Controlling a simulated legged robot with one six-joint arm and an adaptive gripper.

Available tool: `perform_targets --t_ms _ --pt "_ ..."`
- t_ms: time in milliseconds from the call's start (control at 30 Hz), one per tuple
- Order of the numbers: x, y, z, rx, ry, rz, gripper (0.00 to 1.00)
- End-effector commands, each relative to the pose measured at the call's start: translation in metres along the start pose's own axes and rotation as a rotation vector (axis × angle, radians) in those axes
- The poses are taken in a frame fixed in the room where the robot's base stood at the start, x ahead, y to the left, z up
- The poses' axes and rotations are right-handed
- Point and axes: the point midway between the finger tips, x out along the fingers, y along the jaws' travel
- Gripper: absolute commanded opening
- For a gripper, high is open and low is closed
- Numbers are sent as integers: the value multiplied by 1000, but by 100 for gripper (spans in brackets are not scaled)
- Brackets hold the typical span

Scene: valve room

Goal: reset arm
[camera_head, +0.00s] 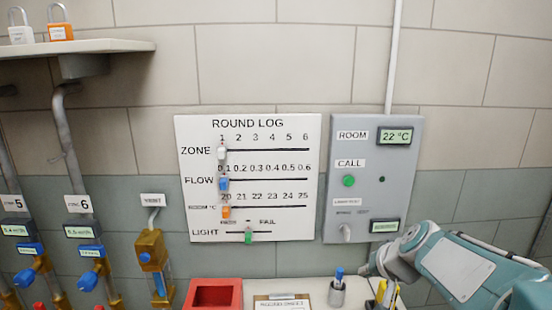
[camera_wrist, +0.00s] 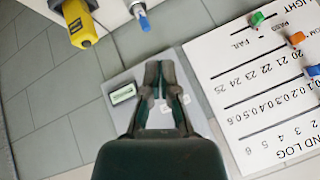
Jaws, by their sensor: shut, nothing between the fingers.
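My gripper (camera_wrist: 160,68) shows in the wrist view with its two dark fingers together and nothing between them. In that view it lies in front of the grey control panel (camera_wrist: 122,78), with the round log board to its right. In the head view my arm comes in from the lower right, and its end is over the shelf below the grey control panel (camera_head: 372,150). The fingers are hard to make out there.
The round log board (camera_head: 250,220) has coloured sliders. A red box (camera_head: 213,285), clipboard (camera_head: 282,303) and pen cup (camera_head: 337,293) stand below it. A yellow tool (camera_wrist: 80,25) lies near my gripper. Pipes with blue-handled valves (camera_head: 88,280) stand at left.

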Motion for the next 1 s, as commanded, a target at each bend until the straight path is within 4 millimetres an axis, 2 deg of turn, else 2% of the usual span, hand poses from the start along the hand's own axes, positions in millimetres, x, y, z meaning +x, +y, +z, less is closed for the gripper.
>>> perform_targets --t_ms 100,233,400,533,700,1000 --pt "-29 -18 37 -80 -36 19 0" --pt "-56 -25 77 -158 -73 58 0" --pt "-86 -22 127 -248 -105 128 0" --pt "-102 -12 158 -299 -115 186 0" --pt "-112 -3 176 -329 -118 230 0" --pt "-112 -2 178 -331 -119 236 0"
